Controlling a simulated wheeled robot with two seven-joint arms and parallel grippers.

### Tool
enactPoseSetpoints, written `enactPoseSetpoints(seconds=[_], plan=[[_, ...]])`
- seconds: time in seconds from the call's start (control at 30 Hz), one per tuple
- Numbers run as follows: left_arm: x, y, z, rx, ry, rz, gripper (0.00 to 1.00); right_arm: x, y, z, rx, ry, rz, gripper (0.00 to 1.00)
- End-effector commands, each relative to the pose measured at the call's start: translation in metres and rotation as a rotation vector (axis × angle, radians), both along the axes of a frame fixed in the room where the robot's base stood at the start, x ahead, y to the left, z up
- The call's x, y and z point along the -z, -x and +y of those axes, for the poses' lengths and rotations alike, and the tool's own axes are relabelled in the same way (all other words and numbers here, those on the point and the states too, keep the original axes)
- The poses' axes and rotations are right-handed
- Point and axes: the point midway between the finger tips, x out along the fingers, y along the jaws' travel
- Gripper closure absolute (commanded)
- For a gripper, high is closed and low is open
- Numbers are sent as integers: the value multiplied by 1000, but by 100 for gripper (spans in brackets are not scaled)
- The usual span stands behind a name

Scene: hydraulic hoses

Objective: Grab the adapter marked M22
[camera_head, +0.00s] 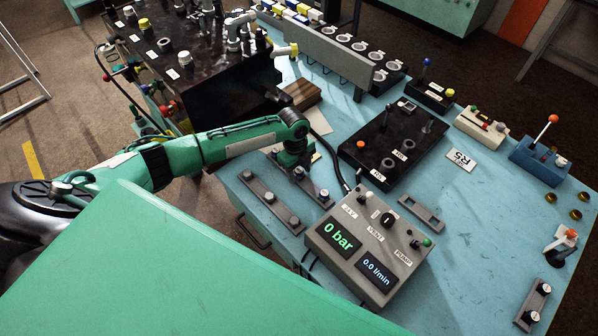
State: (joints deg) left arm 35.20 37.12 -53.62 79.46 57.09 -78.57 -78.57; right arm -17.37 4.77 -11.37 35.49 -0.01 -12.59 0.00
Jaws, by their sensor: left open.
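My left arm reaches in from the left, and my left gripper (298,174) points down over a grey rail (312,188) that carries small dark fittings with pale tops. The gripper is open. The wrist hides its fingertips and part of the rail, so I cannot tell whether it touches a fitting. A second grey rail (268,199) with several similar fittings lies just in front and to the left. A third short rail (534,306) with fittings lies at the lower right. The markings are too small to read, so I cannot tell which adapter is M22. My right gripper is out of view.
A grey control box (368,250) reading 0 bar stands right of the rails. Behind it is a black panel (394,146) with sockets and levers. An empty slotted holder (421,214) lies between. A dark hose runs close beside my gripper.

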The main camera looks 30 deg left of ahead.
Motion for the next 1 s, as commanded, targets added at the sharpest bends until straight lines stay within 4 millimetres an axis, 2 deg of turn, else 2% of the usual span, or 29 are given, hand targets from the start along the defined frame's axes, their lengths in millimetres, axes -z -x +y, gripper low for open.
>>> enactPoseSetpoints(seconds=[0.1, 0.13, 0.37, 0.77, 0.87, 1.0], plan=[[0, 0, 0, 0, 0, 0, 49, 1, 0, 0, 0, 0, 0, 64], [0, 0, 0, 0, 0, 0, 53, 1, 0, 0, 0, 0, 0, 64], [0, 0, 0, 0, 0, 0, 98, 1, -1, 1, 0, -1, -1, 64], [-5, -1, 0, 1, -1, -1, 100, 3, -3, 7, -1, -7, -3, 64], [-14, -1, 1, 1, 0, -3, 100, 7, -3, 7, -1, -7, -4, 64], [-38, -2, 1, 1, 1, -6, 100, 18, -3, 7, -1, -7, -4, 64]])
